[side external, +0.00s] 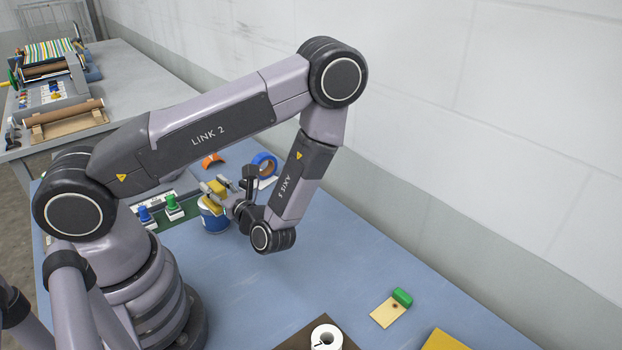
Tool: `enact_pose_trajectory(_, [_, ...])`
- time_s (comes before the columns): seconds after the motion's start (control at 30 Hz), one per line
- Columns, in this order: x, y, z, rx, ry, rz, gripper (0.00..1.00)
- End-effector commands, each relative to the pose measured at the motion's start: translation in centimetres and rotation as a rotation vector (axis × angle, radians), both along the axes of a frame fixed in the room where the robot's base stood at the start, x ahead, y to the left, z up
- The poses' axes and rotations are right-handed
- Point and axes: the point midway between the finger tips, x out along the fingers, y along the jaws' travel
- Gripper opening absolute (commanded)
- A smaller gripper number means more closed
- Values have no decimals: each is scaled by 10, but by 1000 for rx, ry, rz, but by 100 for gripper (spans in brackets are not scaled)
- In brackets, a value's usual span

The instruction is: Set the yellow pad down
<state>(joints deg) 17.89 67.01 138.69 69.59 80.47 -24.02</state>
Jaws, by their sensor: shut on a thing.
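The yellow pad (217,186) is a small block held between the fingers of my gripper (218,194), which is shut on it. The pad shows just above a blue and white tub (214,221). I cannot tell whether the pad touches the tub or is apart from it. The fingers hide part of the pad and part of the tub's top.
Green (173,203) and blue (145,215) knobbed pieces stand left of the tub. A blue tape roll (265,163) and an orange piece (212,160) lie behind. A yellow card with a green block (402,297) lies at front right. The blue table's right middle is clear.

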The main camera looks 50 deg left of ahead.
Motion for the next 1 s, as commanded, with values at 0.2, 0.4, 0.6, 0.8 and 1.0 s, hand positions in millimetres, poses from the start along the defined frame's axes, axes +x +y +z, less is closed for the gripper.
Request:
enact_pose_trajectory(0.2, [-77, 20, 1, -3, -5, 679, 0])
enact_pose_trajectory(0.4, [-119, -8, -11, -5, -3, 1334, 0])
enact_pose_trajectory(0.6, [-113, -38, -30, -4, 0, 1902, 0])
enact_pose_trajectory(0.8, [-96, -75, -29, 0, 5, 2345, 0])
enact_pose_trajectory(1.0, [-83, -124, -11, 5, 5, 2713, 0])
